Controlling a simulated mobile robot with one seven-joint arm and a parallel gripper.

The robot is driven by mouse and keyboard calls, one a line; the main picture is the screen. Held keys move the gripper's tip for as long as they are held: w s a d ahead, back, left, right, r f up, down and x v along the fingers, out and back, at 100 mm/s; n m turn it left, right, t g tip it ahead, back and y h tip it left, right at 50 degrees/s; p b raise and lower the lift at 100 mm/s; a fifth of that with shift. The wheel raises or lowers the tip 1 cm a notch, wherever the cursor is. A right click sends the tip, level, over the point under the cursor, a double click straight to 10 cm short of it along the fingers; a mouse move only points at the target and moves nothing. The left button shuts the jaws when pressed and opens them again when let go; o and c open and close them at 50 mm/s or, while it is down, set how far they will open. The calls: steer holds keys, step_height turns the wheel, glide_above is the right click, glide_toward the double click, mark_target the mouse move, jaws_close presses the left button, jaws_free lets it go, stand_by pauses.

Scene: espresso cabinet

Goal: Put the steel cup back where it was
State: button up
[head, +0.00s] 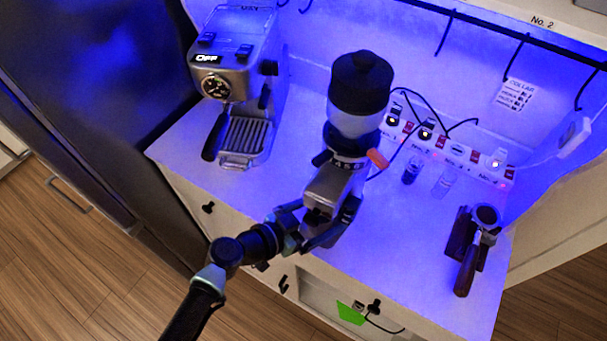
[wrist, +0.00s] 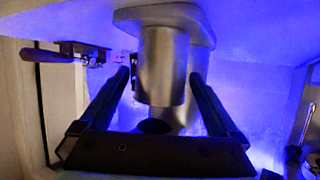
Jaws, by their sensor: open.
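The steel cup (wrist: 164,65) is a plain metal cylinder, seen in the wrist view, which looks upside down. It appears to stand on the base plate (wrist: 203,22) of the coffee grinder. My gripper (wrist: 160,80) is open, with one finger on each side of the cup and a visible gap on both sides. In the head view my gripper (head: 325,222) is at the front of the grinder (head: 358,122), low under its metal head (head: 325,190). That head and my gripper hide the cup there.
An espresso machine (head: 235,70) showing OFF stands at the left. A portafilter (head: 467,270) is at the right of the counter, beside a dark holder. Two small vials (head: 443,182) stand near the power strip (head: 465,160).

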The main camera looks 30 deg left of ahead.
steer(key=shift+r, duration=0.2)
steer(key=v, duration=1.2)
